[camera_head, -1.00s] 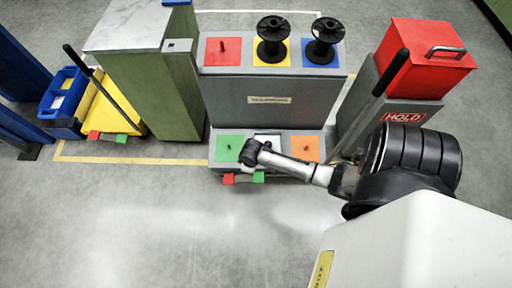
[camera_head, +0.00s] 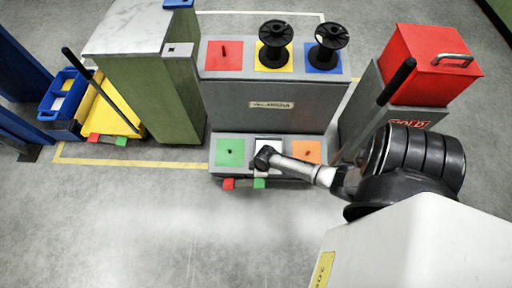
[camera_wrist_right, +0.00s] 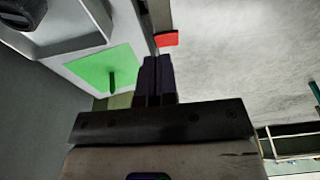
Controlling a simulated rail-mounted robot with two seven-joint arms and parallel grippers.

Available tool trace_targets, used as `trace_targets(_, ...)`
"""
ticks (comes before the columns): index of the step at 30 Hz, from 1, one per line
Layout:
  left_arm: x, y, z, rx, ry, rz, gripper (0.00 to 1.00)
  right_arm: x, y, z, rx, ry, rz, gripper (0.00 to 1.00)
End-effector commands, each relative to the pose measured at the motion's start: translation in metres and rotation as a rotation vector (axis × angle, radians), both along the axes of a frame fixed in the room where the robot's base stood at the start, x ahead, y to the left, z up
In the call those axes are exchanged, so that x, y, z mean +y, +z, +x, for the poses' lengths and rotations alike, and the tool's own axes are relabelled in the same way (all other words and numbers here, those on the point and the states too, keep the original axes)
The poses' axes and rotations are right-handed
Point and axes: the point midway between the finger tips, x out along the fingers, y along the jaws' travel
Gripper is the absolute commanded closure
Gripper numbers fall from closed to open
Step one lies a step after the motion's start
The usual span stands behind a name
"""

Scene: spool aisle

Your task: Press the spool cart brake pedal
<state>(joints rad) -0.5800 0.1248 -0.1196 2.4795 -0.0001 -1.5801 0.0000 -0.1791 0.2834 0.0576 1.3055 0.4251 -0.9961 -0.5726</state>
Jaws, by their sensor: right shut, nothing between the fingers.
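The grey spool cart (camera_head: 265,103) stands in the middle of the head view with two black spools (camera_head: 275,38) on its top. Low on its front edge are a red pedal (camera_head: 228,184) and a green pedal (camera_head: 259,183). My right arm comes in from the right. My right gripper (camera_wrist_right: 157,62) is shut and empty; in the head view it is mostly hidden by the wrist, above the green pedal. In the right wrist view the red pedal (camera_wrist_right: 167,39) shows just beyond the fingertips, apart from them as far as I can tell. My left gripper is in no view.
The cart's lower shelf has a green pad (camera_head: 230,153) and an orange pad (camera_head: 307,151). A red box (camera_head: 425,65) on a grey stand is at the right. A green cabinet (camera_head: 150,95) and a yellow cart (camera_head: 110,110) are at the left. The floor in front is clear.

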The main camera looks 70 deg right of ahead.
Motion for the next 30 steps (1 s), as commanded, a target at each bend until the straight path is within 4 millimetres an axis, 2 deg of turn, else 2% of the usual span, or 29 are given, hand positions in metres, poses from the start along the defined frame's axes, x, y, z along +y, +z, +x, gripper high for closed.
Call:
trace_targets(5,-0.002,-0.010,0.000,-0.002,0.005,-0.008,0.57,0.001,-0.015,0.002,0.002,-0.002,0.002,1.00)
trace_targets(15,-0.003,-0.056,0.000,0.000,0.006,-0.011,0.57,0.006,-0.078,0.013,0.001,-0.003,0.002,1.00)
trace_targets(21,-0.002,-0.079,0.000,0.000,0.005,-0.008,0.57,0.007,-0.109,0.017,0.001,-0.003,0.001,1.00)
trace_targets(30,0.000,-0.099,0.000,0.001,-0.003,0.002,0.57,0.004,-0.133,0.009,0.001,-0.002,0.000,1.00)
